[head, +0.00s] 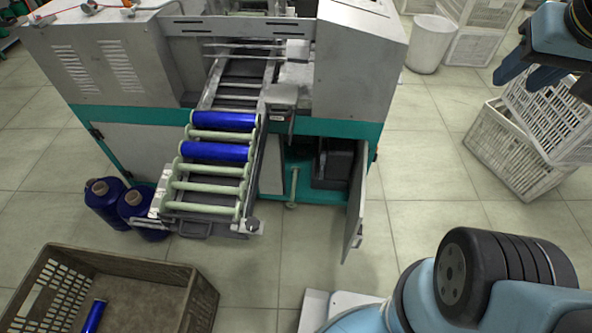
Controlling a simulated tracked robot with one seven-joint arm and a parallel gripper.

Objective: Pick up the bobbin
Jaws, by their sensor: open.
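Two blue bobbins lie across the pale green rollers of the machine's sloping chute (200,205): an upper bobbin (224,121) and a lower bobbin (215,152). Another blue bobbin (94,316) lies in the brown crate (135,264) at the lower left, cut off by the picture's bottom edge. My gripper (526,76) is at the upper right, with its blue fingers apart and nothing visible between them. It is far to the right of the bobbins and touches none of them.
The grey and green winding machine (362,55) fills the upper middle, with an open cabinet door (355,205) at its right. Two large blue yarn cones (104,203) stand left of the chute. White crates (505,150) and a white bin (431,45) stand right. Tiled floor between is clear.

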